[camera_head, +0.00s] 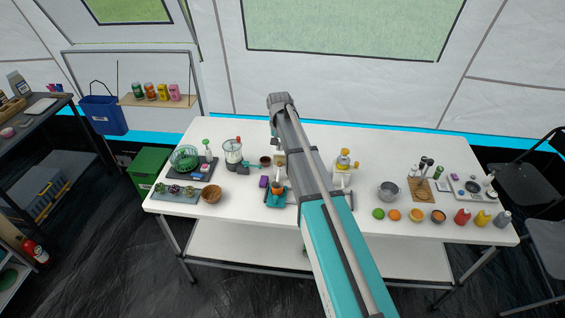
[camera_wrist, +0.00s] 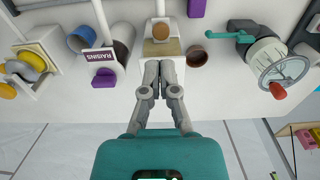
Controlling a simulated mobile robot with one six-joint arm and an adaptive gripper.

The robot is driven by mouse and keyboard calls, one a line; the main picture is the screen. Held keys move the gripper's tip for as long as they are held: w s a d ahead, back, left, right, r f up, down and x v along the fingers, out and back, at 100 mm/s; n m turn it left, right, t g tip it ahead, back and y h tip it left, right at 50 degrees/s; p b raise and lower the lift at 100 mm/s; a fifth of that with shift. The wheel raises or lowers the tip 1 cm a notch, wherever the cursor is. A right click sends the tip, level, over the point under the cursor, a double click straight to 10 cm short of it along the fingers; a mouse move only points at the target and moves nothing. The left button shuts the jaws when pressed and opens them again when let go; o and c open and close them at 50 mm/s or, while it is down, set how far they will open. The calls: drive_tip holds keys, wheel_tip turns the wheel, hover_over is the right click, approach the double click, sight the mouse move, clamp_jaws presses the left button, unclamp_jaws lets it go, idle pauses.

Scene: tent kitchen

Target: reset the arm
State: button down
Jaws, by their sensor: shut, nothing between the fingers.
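My arm (camera_head: 312,180) reaches out over the white table (camera_head: 235,218), bent at the elbow, with its end pointing down near the table's back. My gripper (camera_wrist: 158,72) shows in the wrist view with its two grey fingers together and nothing between them. It is in front of a small white stand with a tan top (camera_wrist: 161,47). In the head view the gripper is small and partly lost among the table things behind the arm.
In the wrist view, a container labelled RAISINS (camera_wrist: 104,56), a purple block (camera_wrist: 103,79), a brown cup (camera_wrist: 197,56) and a hand-cranked machine (camera_wrist: 262,50) surround the gripper.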

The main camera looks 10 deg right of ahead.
drive_tip(key=s+d+n, duration=0.1)
drive_tip(key=s+n, duration=0.2)
drive_tip(key=s, duration=2.5)
drive_tip(key=shift+s+n, duration=0.3)
drive_tip(key=shift+s, duration=0.1)
